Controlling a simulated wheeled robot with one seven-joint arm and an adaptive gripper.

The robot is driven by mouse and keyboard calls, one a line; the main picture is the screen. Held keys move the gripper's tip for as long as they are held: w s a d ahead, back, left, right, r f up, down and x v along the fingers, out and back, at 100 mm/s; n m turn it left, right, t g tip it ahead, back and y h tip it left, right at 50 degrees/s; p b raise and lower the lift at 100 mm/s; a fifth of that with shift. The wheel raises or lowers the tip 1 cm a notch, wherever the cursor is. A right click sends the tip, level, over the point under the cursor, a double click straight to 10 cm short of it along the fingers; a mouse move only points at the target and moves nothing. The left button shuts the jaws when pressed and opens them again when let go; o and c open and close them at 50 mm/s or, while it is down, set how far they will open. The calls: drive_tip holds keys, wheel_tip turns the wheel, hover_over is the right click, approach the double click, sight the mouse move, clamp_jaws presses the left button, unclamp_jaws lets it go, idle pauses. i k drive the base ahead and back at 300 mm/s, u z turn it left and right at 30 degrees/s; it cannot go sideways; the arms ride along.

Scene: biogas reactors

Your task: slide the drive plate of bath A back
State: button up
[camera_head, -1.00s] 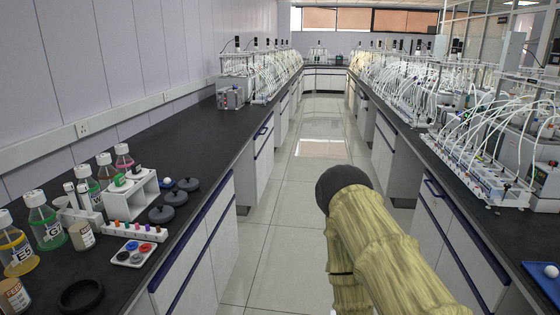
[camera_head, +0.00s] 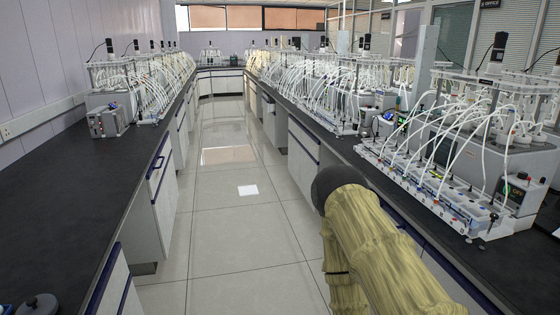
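My gripper is not in view; only my arm in its yellowish cover (camera_head: 385,250) with a dark rounded end shows, over the aisle and in front of the right bench. The nearest reactor unit (camera_head: 505,155) stands on the right bench. It has a grey bath body with a small display, a top frame with dark motors, many white tubes and a long white strip of valves in front. More such units run along both benches. I can read no letter A on any bath, and cannot make out which part is the drive plate.
The left bench (camera_head: 70,190) is black and mostly clear in its near part, with a grey box (camera_head: 105,122) farther back. Blue-edged cabinets line the aisle.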

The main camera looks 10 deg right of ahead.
sight(492, 75)
drive_tip(key=z, duration=0.65)
drive_tip(key=i, duration=1.4)
drive_tip(key=z, duration=0.6)
